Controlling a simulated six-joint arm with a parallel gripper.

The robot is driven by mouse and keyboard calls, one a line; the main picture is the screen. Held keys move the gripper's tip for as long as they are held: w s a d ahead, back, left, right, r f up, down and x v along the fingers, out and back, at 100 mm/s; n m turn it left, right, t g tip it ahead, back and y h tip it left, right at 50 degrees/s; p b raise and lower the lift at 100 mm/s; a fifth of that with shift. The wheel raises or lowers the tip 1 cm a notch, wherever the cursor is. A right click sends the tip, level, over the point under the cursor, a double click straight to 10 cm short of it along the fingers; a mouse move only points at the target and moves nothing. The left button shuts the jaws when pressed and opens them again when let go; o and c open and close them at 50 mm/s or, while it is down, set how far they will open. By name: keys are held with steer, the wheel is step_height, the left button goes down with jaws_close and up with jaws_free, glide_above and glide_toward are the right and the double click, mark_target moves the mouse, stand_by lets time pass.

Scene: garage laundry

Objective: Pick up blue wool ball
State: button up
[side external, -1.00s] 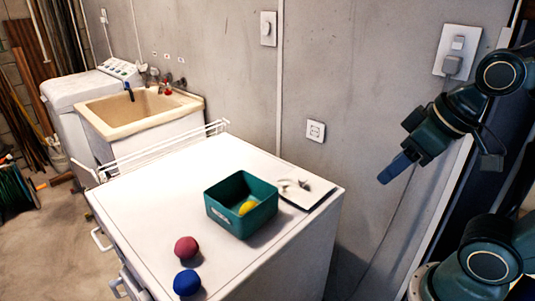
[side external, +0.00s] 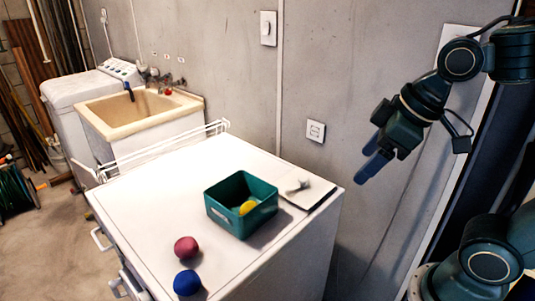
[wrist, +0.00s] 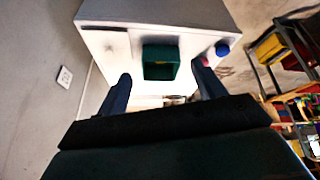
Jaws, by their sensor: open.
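The blue wool ball (side external: 187,283) rests on the white worktop (side external: 150,210) near its front edge. It also shows in the wrist view (wrist: 222,49), at the upper right beyond the right finger. My gripper (side external: 368,160) is in the air to the right of the worktop, well apart from the ball. In the wrist view its two blue fingers (wrist: 160,88) are spread with nothing between them. A dark red ball (side external: 186,247) lies just behind the blue one.
A green bin (side external: 223,218) with a yellow item (side external: 247,208) inside stands between my gripper and the balls. A pale board (side external: 303,193) with a small item lies at the back right corner. The worktop's left part is clear. A wall with an outlet (side external: 316,131) rises behind.

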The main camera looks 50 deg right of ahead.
steer(key=w+a+f+n+g+y, duration=0.1)
steer(key=w+a+n, duration=0.3)
steer(key=w+n, duration=0.25)
steer(key=n+g+y, duration=0.3)
steer(key=n+y, duration=0.1)
steer(key=n, duration=1)
glide_toward(190, 276)
steer(key=x, duration=0.3)
steer(key=shift+f, duration=0.35)
steer(key=shift+w+a+f, duration=0.15)
steer(key=shift+a+f, duration=0.15)
steer(key=shift+f, duration=0.2)
steer(key=shift+x, duration=2.6)
steer(key=shift+a+r, duration=0.1)
steer(key=shift+a, duration=0.05)
steer(key=c, duration=1.1)
